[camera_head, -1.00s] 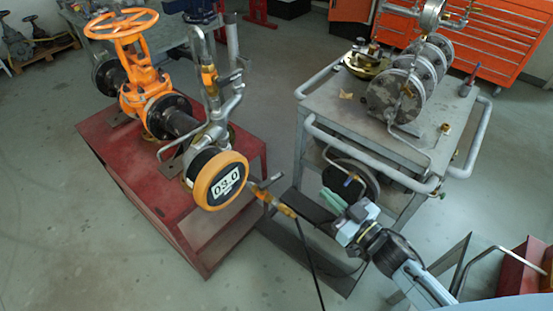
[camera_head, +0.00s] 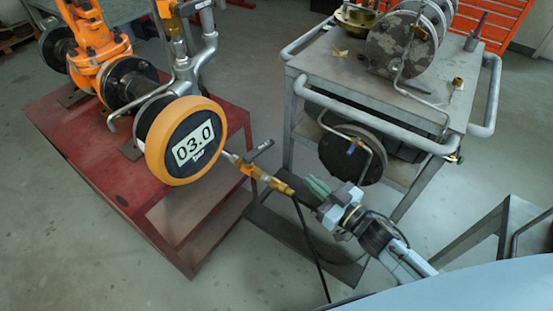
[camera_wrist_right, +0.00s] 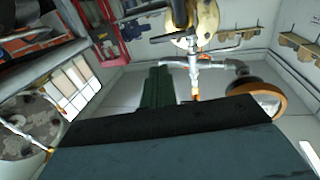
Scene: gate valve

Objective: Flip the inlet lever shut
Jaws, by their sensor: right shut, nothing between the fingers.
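The inlet lever (camera_head: 260,150) is a short dark handle on a small brass valve (camera_head: 252,171), in the line between the gauge and a black hose. In the head view it sticks up and to the right, angled off the line. My right gripper (camera_head: 312,187) has green fingers, shut and empty, right of the brass hose fitting with a small visible gap. In the wrist view a green finger (camera_wrist_right: 157,88) points toward the piping. My left gripper is out of view.
A red stand (camera_head: 85,150) carries the orange gate valve (camera_head: 95,45) and piping. A grey cart (camera_head: 330,75) with flanges stands behind my right gripper. The black hose (camera_head: 308,235) hangs below the fitting. Open floor lies at the front left.

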